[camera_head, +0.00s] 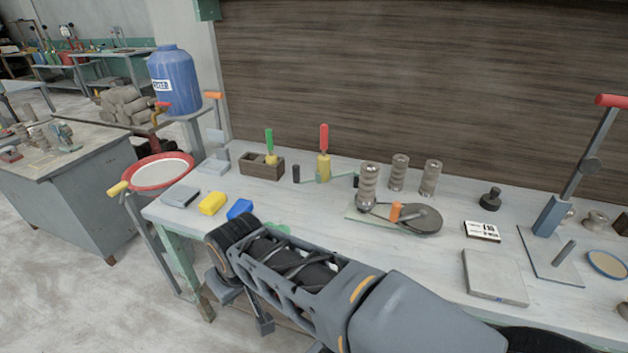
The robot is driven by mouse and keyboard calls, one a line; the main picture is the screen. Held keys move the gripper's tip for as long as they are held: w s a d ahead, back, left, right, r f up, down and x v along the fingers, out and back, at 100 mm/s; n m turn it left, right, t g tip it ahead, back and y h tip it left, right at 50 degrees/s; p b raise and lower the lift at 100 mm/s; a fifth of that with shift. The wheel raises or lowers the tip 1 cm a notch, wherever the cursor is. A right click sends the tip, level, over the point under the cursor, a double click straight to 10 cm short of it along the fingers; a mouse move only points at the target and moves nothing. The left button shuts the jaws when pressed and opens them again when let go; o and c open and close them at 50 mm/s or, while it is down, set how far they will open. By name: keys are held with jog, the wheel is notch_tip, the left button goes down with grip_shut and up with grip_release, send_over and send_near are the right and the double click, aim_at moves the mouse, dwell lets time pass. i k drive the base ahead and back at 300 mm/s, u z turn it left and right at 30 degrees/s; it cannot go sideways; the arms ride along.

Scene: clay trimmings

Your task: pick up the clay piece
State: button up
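I cannot tell for sure which thing is the clay piece. A yellow block (212,203) and a blue block (239,208) lie near the front left edge of the workbench (330,195). A flat dark grey piece (180,196) lies left of them, and a pale grey block (214,166) lies behind. My arm crosses the front of the bench and hides part of it, including most of a green item (277,228). Grey parts of what looks like my gripper (246,307) show below the arm's end, in front of the bench edge. Its fingers are not clear, and I see nothing held.
Stone-like cylinders (399,172) and a round dark disc (414,219) stand mid-bench. A wooden box (262,165) is at the back left. A lever press (552,215) with a red handle and a flat grey slab (494,277) are at right. A red-rimmed basin (158,172) stands left.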

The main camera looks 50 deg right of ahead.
aim_at(369, 171)
jog(key=z, duration=2.65)
jog(key=k, duration=0.7)
jog(key=u, duration=1.1)
jog(key=i, duration=0.95)
